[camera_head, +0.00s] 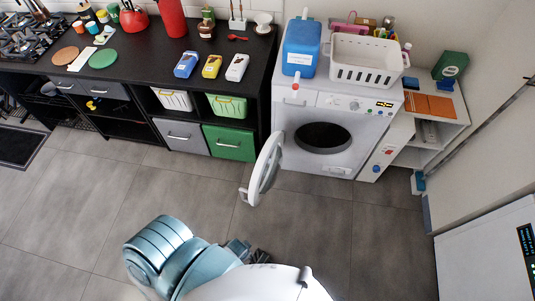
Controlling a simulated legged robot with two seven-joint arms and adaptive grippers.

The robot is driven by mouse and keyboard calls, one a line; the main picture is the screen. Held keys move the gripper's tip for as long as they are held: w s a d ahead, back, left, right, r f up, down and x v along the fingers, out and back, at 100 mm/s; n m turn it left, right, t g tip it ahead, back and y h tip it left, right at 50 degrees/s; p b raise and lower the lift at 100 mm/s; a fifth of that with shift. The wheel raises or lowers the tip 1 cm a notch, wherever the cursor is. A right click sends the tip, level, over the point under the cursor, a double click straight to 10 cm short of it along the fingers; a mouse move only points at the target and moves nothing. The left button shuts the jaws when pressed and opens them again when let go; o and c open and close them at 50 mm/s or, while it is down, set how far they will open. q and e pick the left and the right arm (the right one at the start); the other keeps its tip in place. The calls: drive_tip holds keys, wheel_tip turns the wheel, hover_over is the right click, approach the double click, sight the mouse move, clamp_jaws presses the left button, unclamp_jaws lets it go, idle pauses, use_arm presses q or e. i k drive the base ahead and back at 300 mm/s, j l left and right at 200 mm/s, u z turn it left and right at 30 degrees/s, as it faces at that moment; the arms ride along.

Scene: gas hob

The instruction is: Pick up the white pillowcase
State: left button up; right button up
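I cannot make out a white pillowcase anywhere in view. The white washing machine (340,110) has its round door (264,168) swung open to the left. Its drum opening (322,136) is dark, and I cannot see what is inside. A white slotted basket (366,62) stands on top, and no cloth shows above its rim. My teal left arm is at the bottom. A small dark part at its end seems to be my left gripper (260,257), on the floor side of the door and apart from it; its fingers are too hidden to judge. My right gripper is out of view.
A blue container (301,48) stands beside the basket. A black counter (135,52) with bottles, boards and a hob runs left, with drawers and bins below. Right are shelves (435,105) and a white appliance (490,255). The tiled floor (375,240) before the washer is clear.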

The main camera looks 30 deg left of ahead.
sight(236, 70)
drive_tip(key=j+z, duration=0.1)
drive_tip(key=j, duration=0.65)
drive_tip(key=k+j, duration=0.15)
drive_tip(key=j, duration=0.65)
drive_tip(key=i+z, duration=0.05)
